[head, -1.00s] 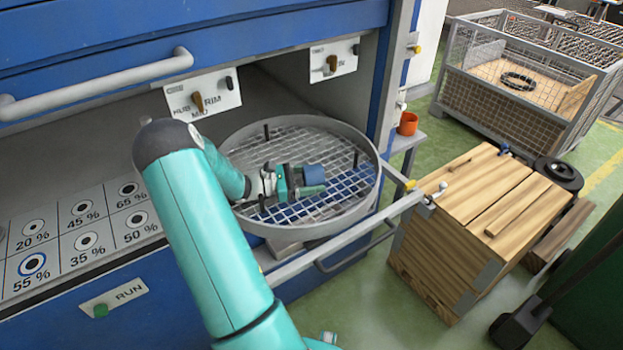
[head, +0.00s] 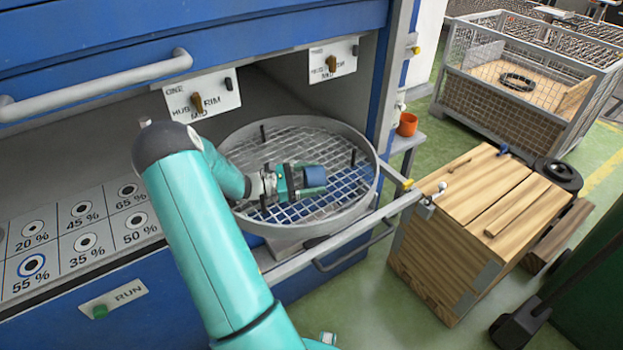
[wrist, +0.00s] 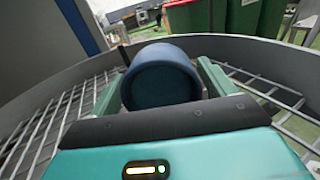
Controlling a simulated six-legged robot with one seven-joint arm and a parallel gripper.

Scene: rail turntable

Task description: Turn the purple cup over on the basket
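A dark blue cup (head: 315,175) lies on its side between the fingers of my gripper (head: 300,177), over the round wire basket (head: 300,228). No clearly purple cup shows; this blue one is the only cup at the basket. In the wrist view the cup (wrist: 162,80) sits between the two fingers (wrist: 162,92), with its round end toward the camera. The fingers appear shut on its sides. The basket mesh shows on both sides of it in that view. I cannot tell whether the cup touches the mesh.
The basket has a grey rim and upright dark posts (head: 353,157). A blue cabinet with a handle (head: 95,85) overhangs it. An orange cup (head: 407,124) stands on a ledge to the right. A wooden crate (head: 470,220) stands at the right front.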

